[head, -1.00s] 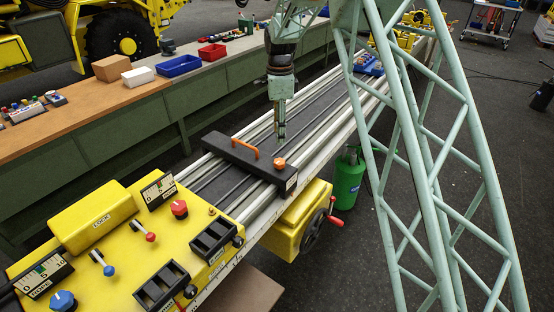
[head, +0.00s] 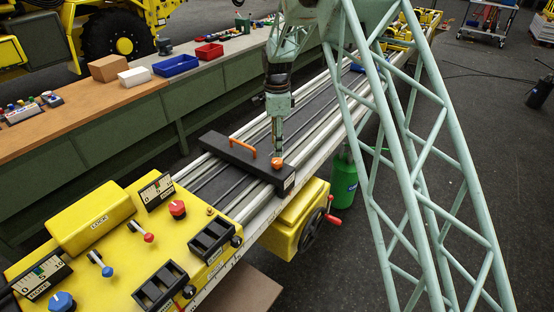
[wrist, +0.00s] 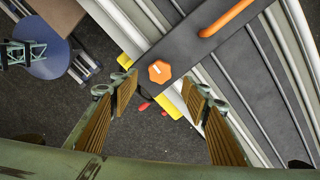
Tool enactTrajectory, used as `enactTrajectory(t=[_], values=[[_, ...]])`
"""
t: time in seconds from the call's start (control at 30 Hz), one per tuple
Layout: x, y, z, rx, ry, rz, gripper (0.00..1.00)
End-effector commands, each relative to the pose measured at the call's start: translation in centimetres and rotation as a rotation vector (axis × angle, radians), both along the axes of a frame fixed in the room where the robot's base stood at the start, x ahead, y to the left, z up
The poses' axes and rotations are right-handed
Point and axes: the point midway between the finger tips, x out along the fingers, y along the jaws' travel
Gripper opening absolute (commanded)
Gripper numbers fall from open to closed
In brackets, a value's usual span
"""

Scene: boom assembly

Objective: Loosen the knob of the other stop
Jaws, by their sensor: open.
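A black stop bar (head: 238,158) lies across the rails, with an orange handle (head: 243,148) on top. Its orange knob (head: 277,163) sits near the right end of the bar. In the wrist view the knob (wrist: 159,72) is a lobed orange disc, ahead of the gap between the fingers and not between them. My gripper (head: 278,148) points down just above the knob in the head view. In the wrist view my gripper (wrist: 160,92) has its two ribbed fingers wide apart and holds nothing.
The yellow console (head: 120,240) with knobs and levers stands at the near end. A yellow housing (head: 300,222) with a handwheel hangs at the rail's right side. A workbench (head: 130,110) with bins runs along the left.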

Motion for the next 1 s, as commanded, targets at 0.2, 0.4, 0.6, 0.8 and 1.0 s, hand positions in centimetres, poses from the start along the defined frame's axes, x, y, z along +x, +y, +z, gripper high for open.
enactTrajectory(t=[0.2, 0.4, 0.6, 0.8, 1.0], values=[[-0.1, 0.0, -3.0, 0.000, 0.002, 0.000, 0.43], [0.0, 0.0, -5.4, 0.000, 0.001, 0.000, 0.43], [0.0, 0.0, -7.0, 0.000, 0.001, 0.000, 0.43], [0.0, 0.0, -7.5, 0.000, 0.000, 0.000, 0.43], [0.0, 0.0, -7.6, 0.000, 0.000, 0.000, 0.43]])
